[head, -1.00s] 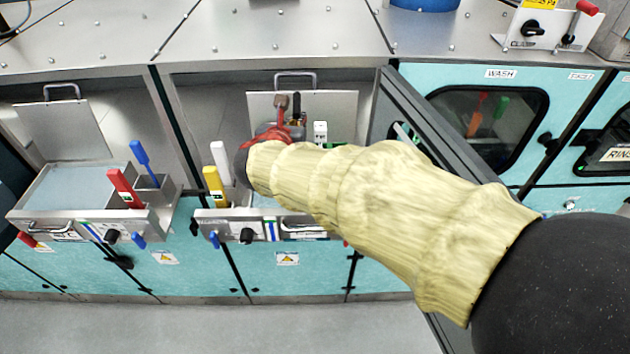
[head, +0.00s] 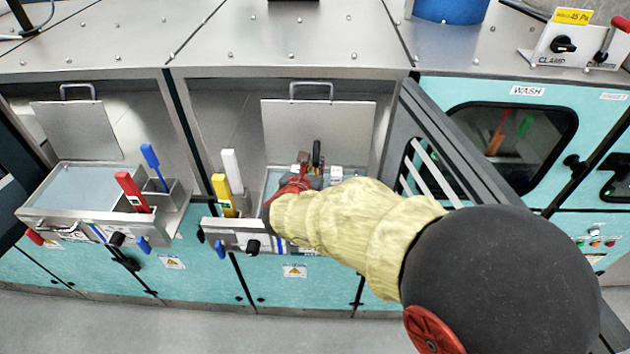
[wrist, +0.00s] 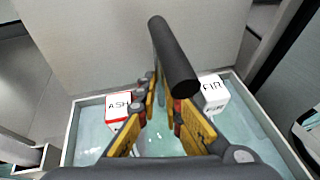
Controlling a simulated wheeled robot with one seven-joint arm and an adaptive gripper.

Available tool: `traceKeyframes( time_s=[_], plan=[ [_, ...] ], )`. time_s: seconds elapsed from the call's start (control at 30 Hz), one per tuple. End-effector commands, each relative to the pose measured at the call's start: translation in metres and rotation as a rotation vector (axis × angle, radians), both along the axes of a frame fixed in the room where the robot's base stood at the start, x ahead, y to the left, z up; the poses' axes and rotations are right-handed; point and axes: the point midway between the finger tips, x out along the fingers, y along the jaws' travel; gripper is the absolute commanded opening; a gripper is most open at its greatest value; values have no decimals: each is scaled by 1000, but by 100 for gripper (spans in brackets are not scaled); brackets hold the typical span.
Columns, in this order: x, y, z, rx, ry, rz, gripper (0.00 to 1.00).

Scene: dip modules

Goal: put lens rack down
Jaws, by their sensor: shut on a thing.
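My gripper (wrist: 163,105) is shut on a thick black rod (wrist: 172,55), which looks like the handle of the lens rack. The rack's lower part is hidden by the fingers. In the head view my gripper (head: 309,165) is over the right-hand open bath (head: 236,224), in front of its raised lid. In the wrist view, white blocks marked ASH (wrist: 118,108) and FIR (wrist: 212,92) are on either side of the fingers, over the pale blue liquid. I cannot tell whether the rack touches the bath.
Yellow (head: 223,194) and white (head: 232,170) handles stand at the bath's left. The left bath (head: 60,215) holds red (head: 131,190) and blue (head: 153,165) handles. The raised lid (head: 318,125) stands behind my gripper. A dark open door frame (head: 460,140) is to the right.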

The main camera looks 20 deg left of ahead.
Motion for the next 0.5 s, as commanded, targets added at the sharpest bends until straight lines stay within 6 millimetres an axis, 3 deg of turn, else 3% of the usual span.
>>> traceKeyframes(
  time_s=[0.3, 0.5],
  plan=[
    [0, 0, -41, -2, -1, 1, 0],
    [0, 0, -50, 1, -3, 1, 0]
  ],
)
